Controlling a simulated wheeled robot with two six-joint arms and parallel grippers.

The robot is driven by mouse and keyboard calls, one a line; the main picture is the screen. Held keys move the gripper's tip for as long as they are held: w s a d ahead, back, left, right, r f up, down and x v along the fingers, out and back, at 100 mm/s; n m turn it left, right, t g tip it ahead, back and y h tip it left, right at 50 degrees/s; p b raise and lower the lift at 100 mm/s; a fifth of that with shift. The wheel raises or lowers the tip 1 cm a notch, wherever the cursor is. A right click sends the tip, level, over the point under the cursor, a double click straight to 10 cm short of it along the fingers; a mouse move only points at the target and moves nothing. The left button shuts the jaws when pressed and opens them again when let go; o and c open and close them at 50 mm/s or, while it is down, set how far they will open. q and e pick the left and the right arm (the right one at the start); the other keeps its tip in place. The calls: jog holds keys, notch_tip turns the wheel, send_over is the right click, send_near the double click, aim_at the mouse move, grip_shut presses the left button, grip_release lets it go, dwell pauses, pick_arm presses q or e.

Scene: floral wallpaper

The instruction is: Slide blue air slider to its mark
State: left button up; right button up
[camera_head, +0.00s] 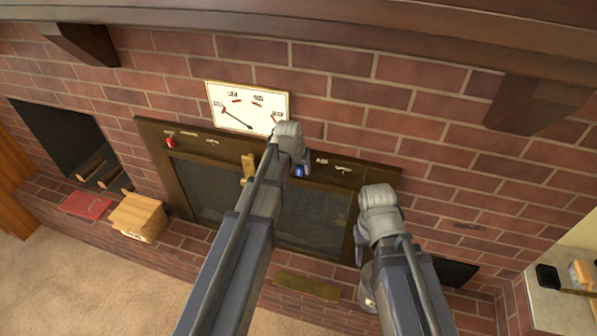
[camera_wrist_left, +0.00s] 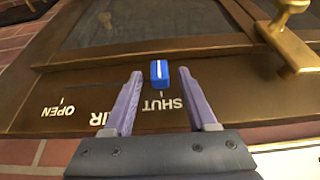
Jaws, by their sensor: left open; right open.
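The blue air slider (camera_wrist_left: 160,74) is a small block with a white line, on the dark frame of the fireplace. In the left wrist view, which is upside down, it sits at the tick by the word SHUT. A thin track runs from it to a tick by the word OPEN (camera_wrist_left: 57,110). My left gripper (camera_wrist_left: 160,77) is open, one fingertip on each side of the slider with gaps. In the head view the slider (camera_head: 299,171) shows just beside my left gripper (camera_head: 303,166), partly hidden. My right gripper (camera_head: 360,245) is open and empty at the frame's right edge.
A red slider (camera_head: 170,142) is on the frame's left. A brass latch (camera_head: 248,167) stands out from the doors. A dial (camera_head: 245,107) hangs above, and a wooden mantel (camera_head: 300,25) overhangs. A wooden box (camera_head: 137,217) stands on the hearth at left.

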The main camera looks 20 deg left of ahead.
pick_arm(q)
grip_shut()
dwell(0.4)
dwell(0.4)
jog(key=shift+d, duration=0.1)
dwell(0.5)
